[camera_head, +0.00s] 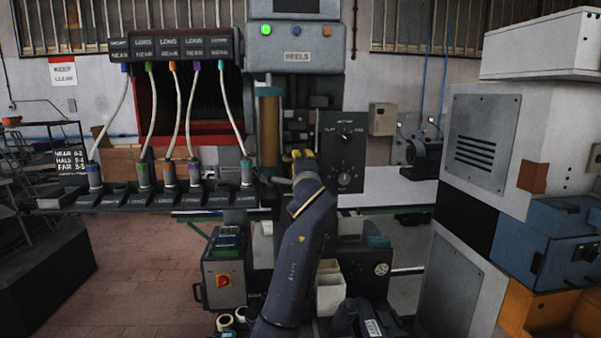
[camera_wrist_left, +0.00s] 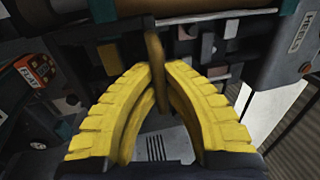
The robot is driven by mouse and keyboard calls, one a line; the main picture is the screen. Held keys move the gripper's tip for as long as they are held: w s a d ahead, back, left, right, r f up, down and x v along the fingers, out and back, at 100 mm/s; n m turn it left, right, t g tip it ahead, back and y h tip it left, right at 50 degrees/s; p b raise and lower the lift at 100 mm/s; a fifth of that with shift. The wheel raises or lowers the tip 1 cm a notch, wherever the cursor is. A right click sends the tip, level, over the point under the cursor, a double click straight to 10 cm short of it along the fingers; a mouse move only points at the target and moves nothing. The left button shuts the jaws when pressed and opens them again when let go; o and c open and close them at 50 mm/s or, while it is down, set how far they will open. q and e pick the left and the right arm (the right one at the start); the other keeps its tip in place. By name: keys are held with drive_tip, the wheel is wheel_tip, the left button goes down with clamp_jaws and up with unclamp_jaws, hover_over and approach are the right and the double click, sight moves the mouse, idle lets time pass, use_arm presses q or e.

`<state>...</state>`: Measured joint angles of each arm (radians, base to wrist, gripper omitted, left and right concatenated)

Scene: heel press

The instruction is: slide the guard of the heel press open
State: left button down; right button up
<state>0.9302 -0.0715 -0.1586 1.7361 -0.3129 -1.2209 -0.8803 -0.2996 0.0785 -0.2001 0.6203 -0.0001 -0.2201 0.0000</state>
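The heel press (camera_head: 298,50) stands in the middle of the head view, with a HEELS label and a lit green button. A brown cylinder (camera_head: 268,130) runs down its left side. My left gripper (camera_head: 302,154) has yellow fingers and is at the front of the press, just right of the cylinder's lower end. In the left wrist view, its fingertips (camera_wrist_left: 163,70) come together on a thin brown bar (camera_wrist_left: 156,48), which looks like the guard's handle. The guard panel is not clearly distinguishable, and my arm hides part of the press. My right gripper is not in view.
A dark control box (camera_head: 343,150) with knobs sits close to the right of my left gripper. A rack of labelled cups with hoses (camera_head: 165,175) is on the left. Bins (camera_head: 330,290) stand below. A large grey cabinet (camera_head: 485,150) stands on the right.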

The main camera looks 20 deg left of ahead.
use_arm(q)
drive_tip(key=shift+d, duration=0.1)
drive_tip(key=c, duration=1.8)
unclamp_jaws()
drive_tip(key=shift+s+r, duration=0.1)
drive_tip(key=shift+s, duration=0.05)
drive_tip(key=o, duration=0.3)
drive_tip(key=shift+o, duration=0.2)
drive_tip(key=v, duration=1.2)
